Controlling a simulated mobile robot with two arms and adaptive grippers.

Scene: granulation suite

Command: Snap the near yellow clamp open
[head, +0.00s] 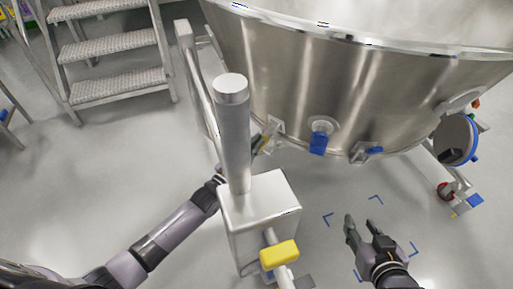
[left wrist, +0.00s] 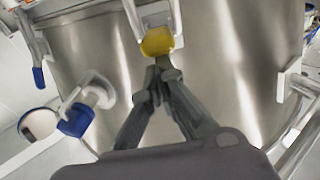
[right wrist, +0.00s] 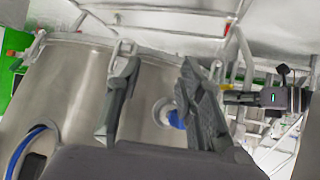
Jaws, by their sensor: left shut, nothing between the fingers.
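A yellow clamp tab (left wrist: 158,40) hangs from a metal latch on the steel vessel wall in the left wrist view. My left gripper (left wrist: 161,66) is shut and empty, its tips just below the tab; I cannot tell whether they touch it. In the head view the yellow of this clamp (head: 265,144) shows small at the vessel's lower edge, and the post hides much of my left gripper. My right gripper (head: 361,222) is open and empty over the floor; its spread fingers (right wrist: 158,65) also show in the right wrist view.
The large steel vessel (head: 300,70) carries blue-handled clamps (head: 318,143). A steel post (head: 234,135) on a box stands in front, with a yellow handle (head: 279,254) low on it. Metal steps (head: 110,50) stand at the back left. Floor at the lower right is open, with blue corner marks.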

